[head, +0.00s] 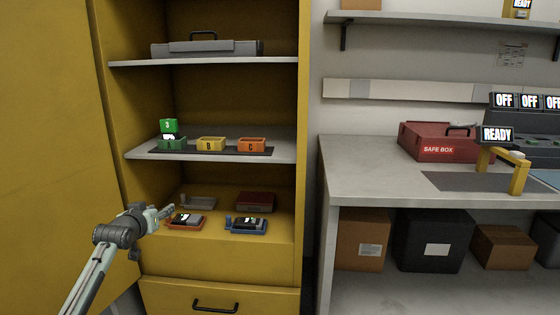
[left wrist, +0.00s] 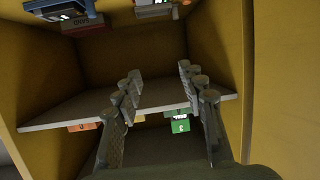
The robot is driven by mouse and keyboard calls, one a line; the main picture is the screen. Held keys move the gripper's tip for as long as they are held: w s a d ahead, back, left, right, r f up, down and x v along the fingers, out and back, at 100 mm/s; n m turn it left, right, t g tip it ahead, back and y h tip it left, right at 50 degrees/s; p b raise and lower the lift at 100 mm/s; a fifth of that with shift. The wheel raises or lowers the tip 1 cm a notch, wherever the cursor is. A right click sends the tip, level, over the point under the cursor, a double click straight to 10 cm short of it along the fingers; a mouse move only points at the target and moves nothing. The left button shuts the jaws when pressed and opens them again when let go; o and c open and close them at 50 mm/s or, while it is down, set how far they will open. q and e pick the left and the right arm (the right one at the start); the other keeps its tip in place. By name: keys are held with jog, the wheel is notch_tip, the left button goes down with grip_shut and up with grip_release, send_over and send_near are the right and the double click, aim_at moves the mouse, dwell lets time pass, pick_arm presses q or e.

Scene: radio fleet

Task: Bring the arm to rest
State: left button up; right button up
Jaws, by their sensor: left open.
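My left arm comes in from the lower left in the head view. Its gripper (head: 168,211) is at the opening of the yellow cabinet (head: 200,105), in front of the lower compartment and close to an orange-edged device (head: 185,221). In the left wrist view, which looks upside down, the two fingers of my left gripper (left wrist: 160,82) stand apart with nothing between them. My right gripper is in neither view.
The cabinet shelf (head: 285,142) holds green, yellow and orange trays, with a green block marked 3 (head: 168,126) in the green one. A blue-edged device (head: 246,225) lies below. The workbench (head: 360,165) carries a red safe box (head: 425,142) and a yellow frame (head: 518,178).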

pick_arm(q)
jog(key=s+a+f+m+g+y, duration=0.1)
jog(key=s+a+f+g+y, duration=0.3)
jog(key=s+a+f+g, duration=0.45)
jog(key=s+d+f+h, duration=0.1)
jog(key=s+d+f, duration=0.3)
jog(key=s+f, duration=0.3)
jog(key=s+d+f+m+g, duration=0.1)
jog(key=s+d+f, duration=0.4)
jog(key=s, duration=0.8)
jog(key=s+d+f+h, duration=0.1)
jog(key=s+d+f, duration=0.3)
jog(key=s+f, duration=0.6)
jog(key=shift+s+d+f+m+g+h, duration=0.2)
jog(key=shift+s+f+m+g+h, duration=0.1)
jog(key=shift+f+m+g, duration=0.1)
jog(key=shift+g+h, duration=0.3)
jog(key=shift+g, duration=0.15)
jog(key=s+d, duration=0.1)
jog(key=s, duration=0.5)
jog(key=s+d+f, duration=0.1)
jog(key=s, duration=0.3)
jog(key=shift+s+d+f, duration=0.1)
jog(key=shift+d, duration=0.2)
jog(key=shift+c, duration=0.3)
